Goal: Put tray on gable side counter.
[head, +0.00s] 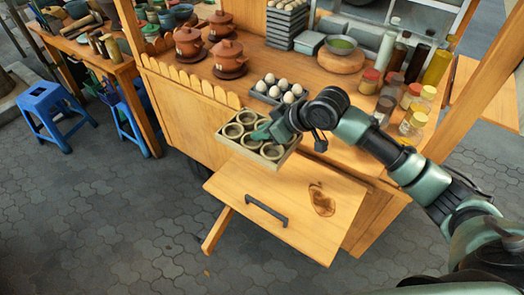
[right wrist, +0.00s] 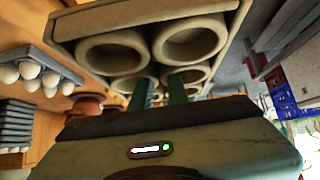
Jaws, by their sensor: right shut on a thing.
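A light tray (head: 243,152) with several round clay cups in it is held near the front edge of the wooden cart's counter (head: 322,92). My right gripper (head: 264,131) is shut on the tray, reaching over it from the right. In the right wrist view the two green fingers (right wrist: 158,90) meet the tray (right wrist: 60,32) among the ring-shaped cups; the exact contact is hidden. A lower wooden leaf (head: 275,190) with a black handle juts from the cart below and right of the tray. My left gripper is not in view.
An egg tray (head: 276,94) sits on the counter just behind the held tray. Clay pots (head: 228,60) stand left, jars (head: 413,95) right. A scalloped wooden edge (head: 195,80) lines the counter's left front. A blue stool (head: 52,108) is on the paving.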

